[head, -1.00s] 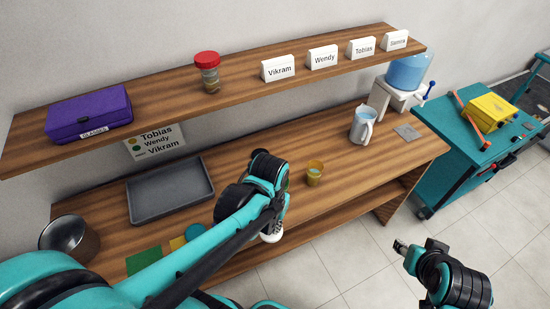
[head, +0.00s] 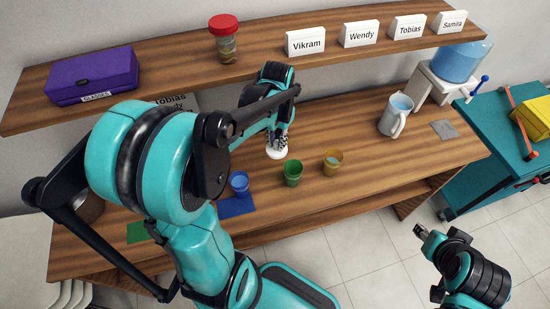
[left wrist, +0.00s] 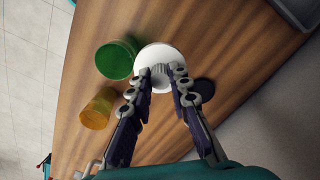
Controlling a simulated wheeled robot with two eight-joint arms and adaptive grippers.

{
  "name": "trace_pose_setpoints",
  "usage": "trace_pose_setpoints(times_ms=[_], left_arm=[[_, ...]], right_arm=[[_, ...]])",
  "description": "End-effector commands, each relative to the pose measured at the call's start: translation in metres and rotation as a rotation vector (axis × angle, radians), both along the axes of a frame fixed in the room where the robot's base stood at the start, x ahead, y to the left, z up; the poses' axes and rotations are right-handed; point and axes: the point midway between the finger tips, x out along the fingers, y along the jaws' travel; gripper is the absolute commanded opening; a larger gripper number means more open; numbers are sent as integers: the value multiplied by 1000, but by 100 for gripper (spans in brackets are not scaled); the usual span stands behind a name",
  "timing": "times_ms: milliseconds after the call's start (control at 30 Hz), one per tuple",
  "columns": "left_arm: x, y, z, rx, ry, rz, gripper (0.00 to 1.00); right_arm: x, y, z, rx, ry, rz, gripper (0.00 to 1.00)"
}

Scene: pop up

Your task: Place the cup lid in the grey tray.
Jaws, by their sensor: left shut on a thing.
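The white round cup lid (head: 277,153) hangs from my left gripper (head: 277,139), which is shut on its ribbed knob. In the left wrist view the lid (left wrist: 152,53) lies under the closed fingertips (left wrist: 161,74). A dark round patch beside it looks like its shadow, so the lid seems a little above the table. The grey tray shows only as a corner (left wrist: 298,10) at the top right of the left wrist view; in the head view my left arm hides it. My right gripper (head: 420,233) is away from the table at the lower right, its jaw state unclear.
A green cup (head: 292,173), a yellow cup (head: 332,161) and a blue cup (head: 239,183) stand near the front of the wooden table (head: 400,165). A jug (head: 394,116) is farther right. A shelf (head: 270,67) runs above the table's back.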

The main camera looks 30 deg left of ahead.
Motion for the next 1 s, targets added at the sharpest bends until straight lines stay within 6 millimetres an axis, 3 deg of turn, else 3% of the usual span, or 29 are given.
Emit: trace_pose_setpoints(times_ms=[100, 400, 633, 833, 1000], left_arm=[[15, 19, -1, 0, 0, 3, 0], [14, 16, -62, 0, 0, -1, 0], [14, 16, -82, 0, 0, -1, 0], [14, 16, -114, 0, 0, -1, 0], [14, 16, -121, 0, 0, -1, 0]], right_arm=[[0, 0, -4, 0, 0, 0, 40], [0, 0, -23, 0, 0, 0, 40], [0, 0, -29, 0, 0, 0, 40], [0, 0, -40, 0, 0, 0, 40], [0, 0, -41, 0, 0, 0, 40]])
